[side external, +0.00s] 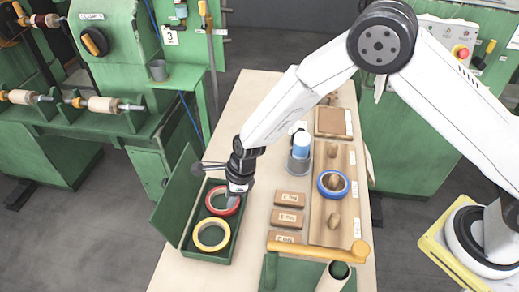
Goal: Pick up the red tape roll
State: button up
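The red tape roll (224,213) lies flat in the far part of an open green box (207,257), left of the middle of the table. A yellow tape roll (212,247) lies in the same box, nearer the camera. My gripper (239,188) points down over the right far side of the red roll and hides part of its rim. I cannot tell whether the fingers touch the roll, or whether they are open or shut.
The box's lid (177,198) stands open on the left. Right of the box are small labelled blocks (287,218), a holder with a blue-and-white cylinder (300,153), and a wooden board (322,220) carrying a blue tape roll (323,190). Green machines stand on both sides.

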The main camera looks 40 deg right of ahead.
aim_at(225, 211)
jog(key=shift+a+f, duration=0.1)
jog(key=shift+f, duration=0.2)
jog(key=shift+x, duration=2.6)
jog(key=shift+a, duration=0.1)
grip_shut()
